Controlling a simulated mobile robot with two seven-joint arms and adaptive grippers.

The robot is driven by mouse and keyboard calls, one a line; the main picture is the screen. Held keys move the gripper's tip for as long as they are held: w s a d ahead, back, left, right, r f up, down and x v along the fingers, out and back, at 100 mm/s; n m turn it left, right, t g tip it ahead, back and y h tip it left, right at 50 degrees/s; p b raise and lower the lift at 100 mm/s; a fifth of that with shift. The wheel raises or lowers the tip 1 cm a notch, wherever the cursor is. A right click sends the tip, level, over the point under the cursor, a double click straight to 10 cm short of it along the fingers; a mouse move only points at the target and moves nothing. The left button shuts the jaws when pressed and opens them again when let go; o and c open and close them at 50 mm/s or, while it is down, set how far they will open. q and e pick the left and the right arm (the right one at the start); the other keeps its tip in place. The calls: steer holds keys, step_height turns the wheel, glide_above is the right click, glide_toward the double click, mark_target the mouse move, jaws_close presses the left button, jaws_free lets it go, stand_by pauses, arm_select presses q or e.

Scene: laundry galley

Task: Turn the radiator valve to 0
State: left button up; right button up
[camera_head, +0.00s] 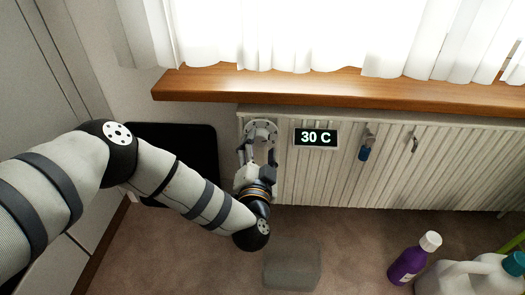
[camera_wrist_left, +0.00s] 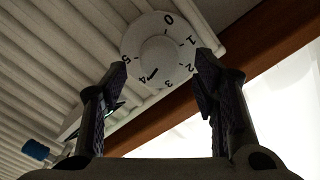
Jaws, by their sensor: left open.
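The radiator valve (camera_head: 261,128) is a pale round dial at the left end of the white radiator (camera_head: 325,178). In the left wrist view the valve (camera_wrist_left: 157,52) shows black numbers around its rim, with 0 at the top. A dark mark on its inner knob points to the lower left, away from the 0. My left gripper (camera_head: 260,150) is open in front of the valve. In the left wrist view its two fingers stand on either side of the dial's lower part. I see no clear contact. My right gripper is in neither view.
A display (camera_head: 316,137) reading 30 C hangs on the radiator, with a blue-ended item (camera_head: 364,153) to its right. A wooden sill (camera_head: 330,92) juts out above. A purple bottle (camera_head: 408,264) and a white jug (camera_head: 465,277) stand at lower right.

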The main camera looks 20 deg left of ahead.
arm_select(q)
steer(key=shift+x, duration=0.9)
steer(key=shift+c, duration=0.3)
steer(key=c, duration=1.1)
steer(key=shift+r, duration=0.15)
